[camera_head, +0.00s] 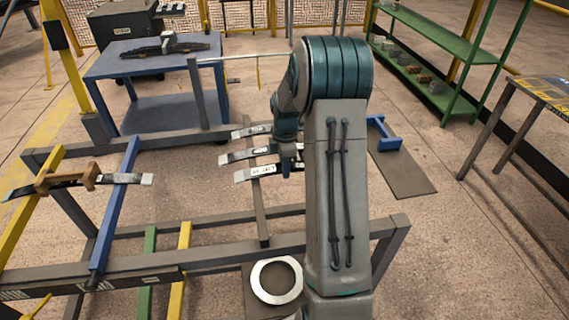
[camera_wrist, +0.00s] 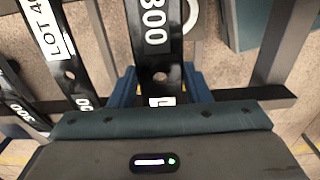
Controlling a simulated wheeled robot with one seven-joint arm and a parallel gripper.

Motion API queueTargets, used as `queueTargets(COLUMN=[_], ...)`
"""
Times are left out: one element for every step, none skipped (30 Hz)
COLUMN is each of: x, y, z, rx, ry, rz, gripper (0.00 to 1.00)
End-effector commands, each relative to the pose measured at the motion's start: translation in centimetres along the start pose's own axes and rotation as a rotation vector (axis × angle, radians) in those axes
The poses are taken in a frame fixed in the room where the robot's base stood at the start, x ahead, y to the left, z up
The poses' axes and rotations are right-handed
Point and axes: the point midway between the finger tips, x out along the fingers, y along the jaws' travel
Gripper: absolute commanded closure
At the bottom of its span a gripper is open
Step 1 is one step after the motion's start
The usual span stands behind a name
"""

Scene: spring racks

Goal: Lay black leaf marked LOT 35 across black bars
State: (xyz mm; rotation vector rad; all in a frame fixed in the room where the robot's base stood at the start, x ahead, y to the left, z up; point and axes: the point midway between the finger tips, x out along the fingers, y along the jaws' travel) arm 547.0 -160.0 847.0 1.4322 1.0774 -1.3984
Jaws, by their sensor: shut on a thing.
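My gripper (camera_wrist: 160,88) is shut on a black leaf (camera_wrist: 150,50) marked 300, with one blue finger on each side. Only the edge of its white label shows in the wrist view, so its lot number is hidden. In the head view my gripper (camera_head: 287,168) is at the nearest of three leaves side by side; this leaf (camera_head: 262,171) has a white label too small to read surely. A dark bar (camera_head: 261,215) runs below their left part. Whether the held leaf touches it, I cannot tell. My arm hides the leaves' right part.
Another leaf (camera_wrist: 50,40) labelled LOT 4-something lies beside the held one. At left, a leaf with a brown clamp-like piece (camera_head: 68,180) lies across a yellow bar (camera_head: 30,205) and a blue bar (camera_head: 115,205). Green (camera_head: 148,265) and yellow (camera_head: 181,265) bars between look empty.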

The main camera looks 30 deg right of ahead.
Motion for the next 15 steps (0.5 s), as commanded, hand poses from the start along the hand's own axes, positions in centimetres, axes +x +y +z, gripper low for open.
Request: queueTargets(x=[0.01, 0.07, 0.15, 0.21, 0.26, 0.34, 0.39, 0.45, 0.52, 0.57, 0.63, 0.70, 0.75, 0.81, 0.88], y=[0.07, 0.06, 0.06, 0.06, 0.06, 0.06, 0.06, 0.06, 0.06, 0.06, 0.06, 0.06, 0.06, 0.06, 0.06], z=[0.00, 0.00, 0.00, 0.01, 0.01, 0.01, 0.01, 0.01, 0.01, 0.02, 0.02, 0.02, 0.02, 0.02, 0.02], rx=[0.000, 0.000, 0.000, 0.000, 0.000, 0.000, 0.000, 0.000, 0.000, 0.000, 0.000, 0.000, 0.000, 0.000, 0.000], ry=[0.000, 0.000, 0.000, 0.000, 0.000, 0.000, 0.000, 0.000, 0.000, 0.000, 0.000, 0.000, 0.000, 0.000, 0.000], rz=[0.002, 0.002, 0.002, 0.002, 0.002, 0.002, 0.002, 0.002, 0.002, 0.002, 0.002, 0.002, 0.002, 0.002, 0.002], gripper=[0.84, 0.84, 0.84, 0.84, 0.84, 0.84, 0.84, 0.84, 0.84, 0.84, 0.84, 0.84, 0.84, 0.84, 0.84])
